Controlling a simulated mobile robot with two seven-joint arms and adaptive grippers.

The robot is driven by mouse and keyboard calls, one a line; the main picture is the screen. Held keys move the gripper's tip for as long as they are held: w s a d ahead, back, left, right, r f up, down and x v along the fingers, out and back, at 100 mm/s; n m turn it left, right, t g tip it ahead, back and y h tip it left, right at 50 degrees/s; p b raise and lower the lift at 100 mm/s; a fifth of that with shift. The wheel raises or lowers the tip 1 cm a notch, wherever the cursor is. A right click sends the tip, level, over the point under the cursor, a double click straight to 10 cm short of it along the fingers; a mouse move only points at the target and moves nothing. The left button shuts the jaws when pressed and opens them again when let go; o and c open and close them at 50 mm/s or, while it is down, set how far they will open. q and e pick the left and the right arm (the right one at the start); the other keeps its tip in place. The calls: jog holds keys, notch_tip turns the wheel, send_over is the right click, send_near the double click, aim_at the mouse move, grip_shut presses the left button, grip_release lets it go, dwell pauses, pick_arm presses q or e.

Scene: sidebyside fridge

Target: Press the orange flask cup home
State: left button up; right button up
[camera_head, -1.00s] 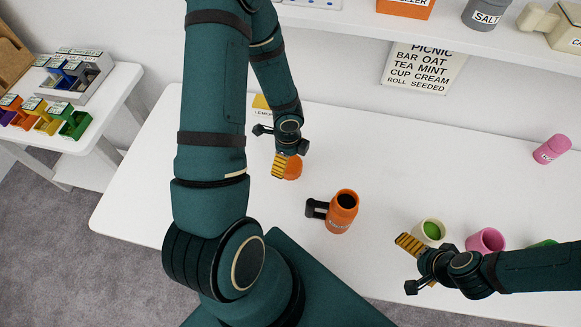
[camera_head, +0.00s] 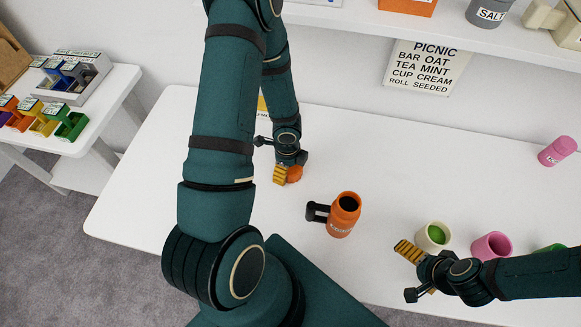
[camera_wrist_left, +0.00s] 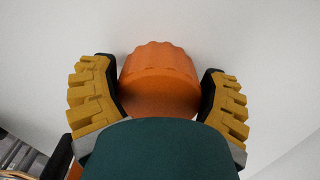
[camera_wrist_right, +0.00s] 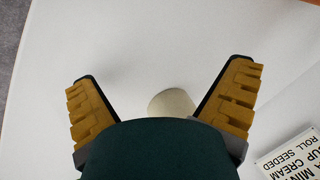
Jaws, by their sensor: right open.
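The orange flask (camera_head: 340,222) stands upright on the white table, its dark mouth open at the top and its black handle to the left. The orange flask cup (camera_head: 295,174) is left of and behind the flask, apart from it, partly hidden by my left gripper (camera_head: 283,173). In the left wrist view the cup (camera_wrist_left: 160,80) sits between both yellow-padded fingers, which look closed against its sides. My right gripper (camera_head: 410,270) is open and empty, near a cream cup with green inside (camera_head: 433,237); the cream cup also shows in the right wrist view (camera_wrist_right: 172,103).
A pink cup (camera_head: 491,246) and a partly hidden green item (camera_head: 549,247) stand right of the cream cup. A shelf (camera_head: 350,18) overhangs the back. The table between flask and back wall is clear.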

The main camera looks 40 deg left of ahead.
pick_arm(q)
jog(key=shift+c, duration=0.7)
notch_tip(320, 180, up, 10)
jog(key=p, duration=0.5)
pick_arm(e)
notch_tip(320, 180, up, 6)
jog(key=shift+w+d+f, duration=0.1)
jog(key=shift+d+f, duration=0.05)
